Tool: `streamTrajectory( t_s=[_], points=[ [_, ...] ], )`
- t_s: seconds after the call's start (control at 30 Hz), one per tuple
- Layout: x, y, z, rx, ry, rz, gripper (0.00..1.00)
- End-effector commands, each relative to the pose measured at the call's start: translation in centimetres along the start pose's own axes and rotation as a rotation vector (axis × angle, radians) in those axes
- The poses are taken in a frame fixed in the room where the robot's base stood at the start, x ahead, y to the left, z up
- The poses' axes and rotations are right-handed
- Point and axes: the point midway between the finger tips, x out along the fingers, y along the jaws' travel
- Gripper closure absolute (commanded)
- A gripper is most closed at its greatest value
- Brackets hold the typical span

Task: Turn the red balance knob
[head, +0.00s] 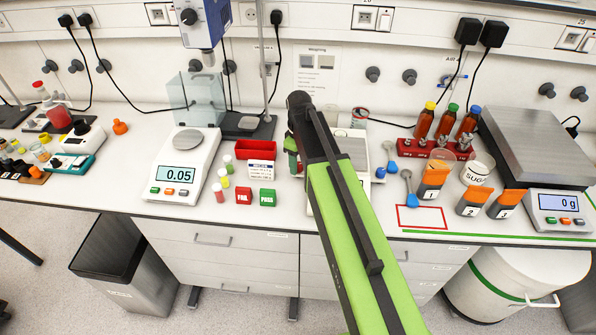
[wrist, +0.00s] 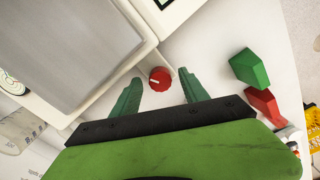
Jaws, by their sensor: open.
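The red balance knob (wrist: 160,79) shows in the wrist view as a small round knob with a white mark, at the side of a balance (wrist: 129,79) with a grey pan. My gripper (wrist: 161,76) is open, one green finger on each side of the knob in the picture. I see a gap on both sides, and cannot tell if the fingertips are level with it. In the head view my gripper (head: 292,150) is at the left edge of the middle balance (head: 355,147). My arm covers much of that balance, and the knob is hidden there.
A green block (wrist: 250,68) and a red block (wrist: 265,105) stand to the right in the wrist view. In the head view a red bin (head: 255,149) and a balance reading 0.05 (head: 178,174) are left of my gripper. Orange-topped cups (head: 434,178) stand right.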

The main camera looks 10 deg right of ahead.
Motion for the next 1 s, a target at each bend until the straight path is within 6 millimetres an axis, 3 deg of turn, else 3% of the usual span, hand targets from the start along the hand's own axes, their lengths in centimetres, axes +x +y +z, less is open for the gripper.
streamTrajectory(
  t_s=[0.23,0.63,1.0],
  points=[
    [0.0,-0.03,-0.03,-0.001,0.0,0.0,0.48],
    [0.01,-0.07,-0.07,-0.001,0.0,0.0,1.0],
    [0.02,-0.1,-0.1,0.038,0.0,0.0,1.0]
  ],
)
